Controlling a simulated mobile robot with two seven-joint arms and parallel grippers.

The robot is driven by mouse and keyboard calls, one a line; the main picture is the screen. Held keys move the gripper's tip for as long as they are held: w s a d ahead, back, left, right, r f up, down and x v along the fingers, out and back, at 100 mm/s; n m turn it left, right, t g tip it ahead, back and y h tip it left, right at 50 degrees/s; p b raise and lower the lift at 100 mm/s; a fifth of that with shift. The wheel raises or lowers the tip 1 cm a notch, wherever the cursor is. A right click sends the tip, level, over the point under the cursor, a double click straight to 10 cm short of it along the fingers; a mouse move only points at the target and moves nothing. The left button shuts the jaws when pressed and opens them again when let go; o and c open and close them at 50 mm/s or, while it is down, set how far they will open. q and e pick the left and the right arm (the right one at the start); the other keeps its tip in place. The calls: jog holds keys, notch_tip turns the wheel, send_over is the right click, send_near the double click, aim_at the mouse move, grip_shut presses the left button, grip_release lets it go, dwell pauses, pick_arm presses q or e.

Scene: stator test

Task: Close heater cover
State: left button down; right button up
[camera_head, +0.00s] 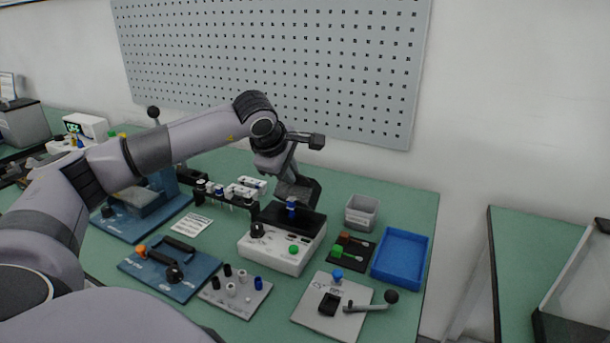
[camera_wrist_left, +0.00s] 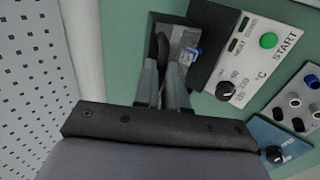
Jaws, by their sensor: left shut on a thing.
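The heater (camera_head: 270,250) is a white box with a green START button and a black knob, and it also shows in the wrist view (camera_wrist_left: 247,62). A dark panel (camera_head: 308,222) lies at its back, around a blue part (camera_head: 292,207). My left gripper (camera_head: 292,203) reaches down over the back of the heater. In the wrist view its fingers (camera_wrist_left: 165,62) are shut on a dark part that looks like the heater cover's handle (camera_wrist_left: 160,45). The cover's exact tilt is hidden by the gripper. My right gripper is not in view.
A tube rack (camera_head: 240,192) stands left of the heater. A grey bin (camera_head: 362,213), a blue tray (camera_head: 425,260) and a lever plate (camera_head: 318,317) lie to the right and front. A connector plate (camera_head: 222,300) and a blue fixture (camera_head: 150,272) lie front left.

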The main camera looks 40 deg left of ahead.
pick_arm(q)
jog(key=shift+s+d+f+b, duration=0.25)
jog(key=shift+s+f+b, duration=0.5)
jog(key=shift+s+b, duration=0.3)
jog(key=shift+s+d, duration=0.1)
jog(key=shift+s, duration=0.1)
jog(key=shift+s+r, duration=0.1)
